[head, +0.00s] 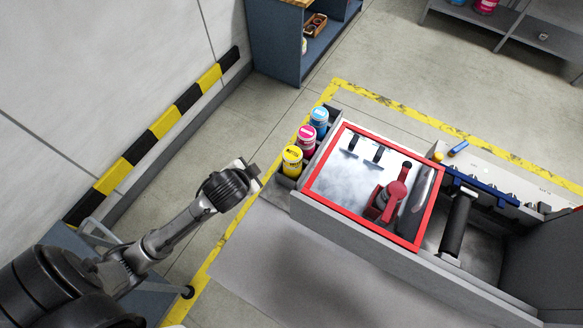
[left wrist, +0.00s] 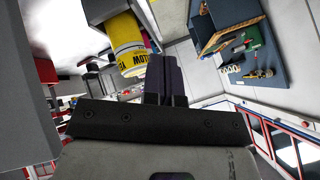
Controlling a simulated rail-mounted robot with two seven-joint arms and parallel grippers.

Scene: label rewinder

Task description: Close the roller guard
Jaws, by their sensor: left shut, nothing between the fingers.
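The roller guard (head: 322,155) shows in the head view as a red-framed clear panel at the left part of the grey machine. A red handled part (head: 388,200) and dark brackets show within the frame; I cannot tell the panel's exact tilt. A black roller (head: 456,225) lies uncovered to its right. My left gripper (head: 250,172) is to the left of the machine, apart from the guard. Its fingers also show in the left wrist view (left wrist: 165,80), shut and empty. My right gripper is not in view.
Yellow (head: 292,160), magenta (head: 306,138) and cyan (head: 319,117) ink bottles stand between my left gripper and the guard. The yellow bottle looms behind the fingers in the left wrist view (left wrist: 125,48). A striped wall barrier (head: 165,122) runs at the left. Floor beside the machine is clear.

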